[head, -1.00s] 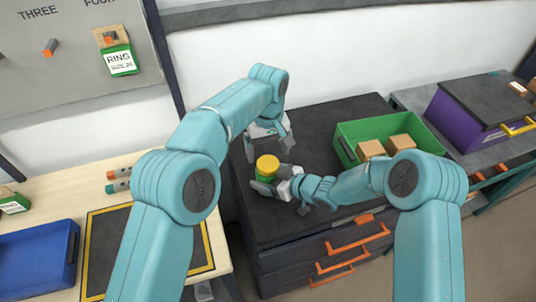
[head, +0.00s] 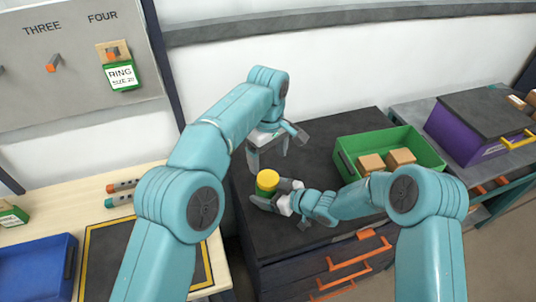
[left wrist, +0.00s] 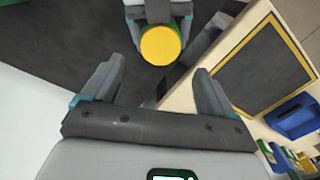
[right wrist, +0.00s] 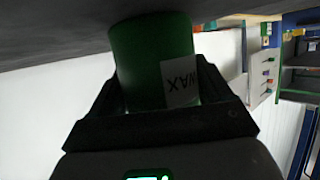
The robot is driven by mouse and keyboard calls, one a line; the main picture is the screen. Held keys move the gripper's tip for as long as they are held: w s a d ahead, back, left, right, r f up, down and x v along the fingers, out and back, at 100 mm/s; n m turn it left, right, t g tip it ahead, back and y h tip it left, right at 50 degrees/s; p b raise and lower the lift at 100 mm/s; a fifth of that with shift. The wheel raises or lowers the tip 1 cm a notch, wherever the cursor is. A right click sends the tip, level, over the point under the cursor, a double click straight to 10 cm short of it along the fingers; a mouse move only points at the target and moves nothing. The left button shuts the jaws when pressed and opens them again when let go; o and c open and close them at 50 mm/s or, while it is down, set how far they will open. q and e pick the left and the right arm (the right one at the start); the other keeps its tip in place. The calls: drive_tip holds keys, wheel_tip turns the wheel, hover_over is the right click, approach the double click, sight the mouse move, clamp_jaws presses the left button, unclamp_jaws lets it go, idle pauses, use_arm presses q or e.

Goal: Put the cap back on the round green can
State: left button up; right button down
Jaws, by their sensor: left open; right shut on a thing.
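The round green can (head: 266,190) stands upright on the dark bench top, and a yellow disc, apparently its cap (head: 268,179), covers its top. My right gripper (head: 275,194) is shut around the can's side. The right wrist view shows the green can (right wrist: 150,55) between the fingers, with a white label reading WAX upside down. My left gripper (head: 268,159) is open and empty, above and just behind the can. In the left wrist view the yellow cap (left wrist: 160,45) lies beyond the open fingertips, apart from them. The can's lower front is partly hidden by my right gripper.
A green bin (head: 425,160) with cardboard boxes stands right of the can, with a purple case (head: 460,135) beyond. A blue tray (head: 35,270) and a dark yellow-edged mat (head: 105,255) lie on the left bench. The dark bench top (head: 330,215) has clear room around the can.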

sight(268, 177)
use_arm(q)
drive_tip(key=shift+f, duration=3.95)
drive_tip(key=c, duration=1.1)
drive_tip(key=m, duration=0.3)
drive_tip(key=o, duration=1.2)
